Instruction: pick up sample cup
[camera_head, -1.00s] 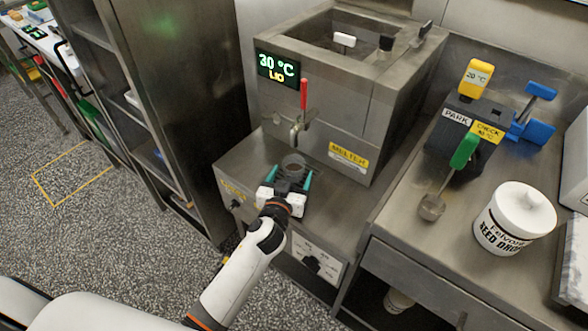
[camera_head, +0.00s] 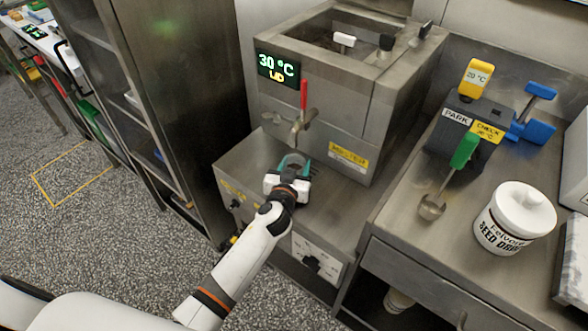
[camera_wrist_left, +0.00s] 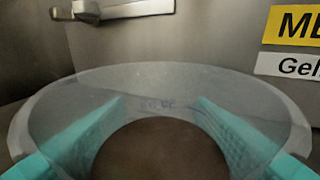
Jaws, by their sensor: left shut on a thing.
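The sample cup (camera_wrist_left: 160,85) is clear and see-through and fills much of the left wrist view, its wide rim toward the camera. My left gripper (camera_head: 292,162) is shut on it, with a teal finger (camera_wrist_left: 65,140) on each side of the cup. In the head view the gripper is at the front of the melter, just below its spout (camera_head: 296,132), and hides most of the cup. Whether the cup touches the steel surface under it I cannot tell. My right gripper is not in view.
The steel melter (camera_head: 335,115) with a red-handled tap (camera_head: 304,95) stands right behind the gripper. To the right are a green-handled ladle (camera_head: 463,155), a holder block (camera_head: 462,140) and a white lidded tub (camera_head: 513,220). A tall steel rack (camera_head: 180,100) stands to the left.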

